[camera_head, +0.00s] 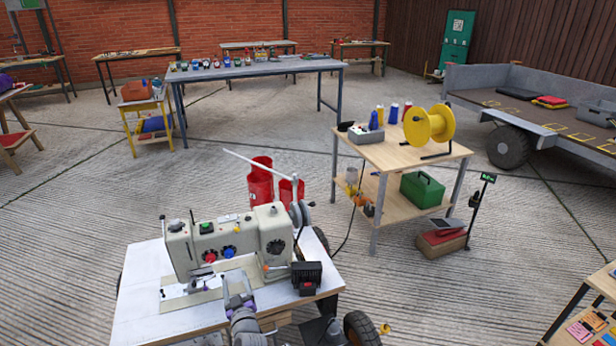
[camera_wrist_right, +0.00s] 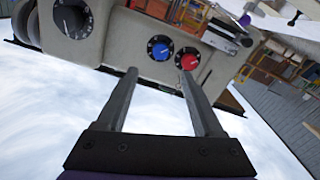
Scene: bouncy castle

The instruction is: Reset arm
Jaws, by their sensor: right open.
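My right gripper (camera_head: 233,278) is in front of a beige sewing machine (camera_head: 180,250) on a white-topped cart (camera_head: 140,300). In the right wrist view the two fingers (camera_wrist_right: 160,74) are apart with nothing held between them. The machine's front panel is just beyond the fingertips there, with a blue dial (camera_wrist_right: 160,47), a red dial (camera_wrist_right: 187,60) and a black dial (camera_wrist_right: 72,17). I cannot tell whether a fingertip touches the panel. My left gripper is not in view.
A small black box with a red button (camera_head: 307,278) stands right of my gripper on the cart. Red bins (camera_head: 260,185) stand behind the machine. A wooden table with a yellow reel (camera_head: 430,125) is at the right.

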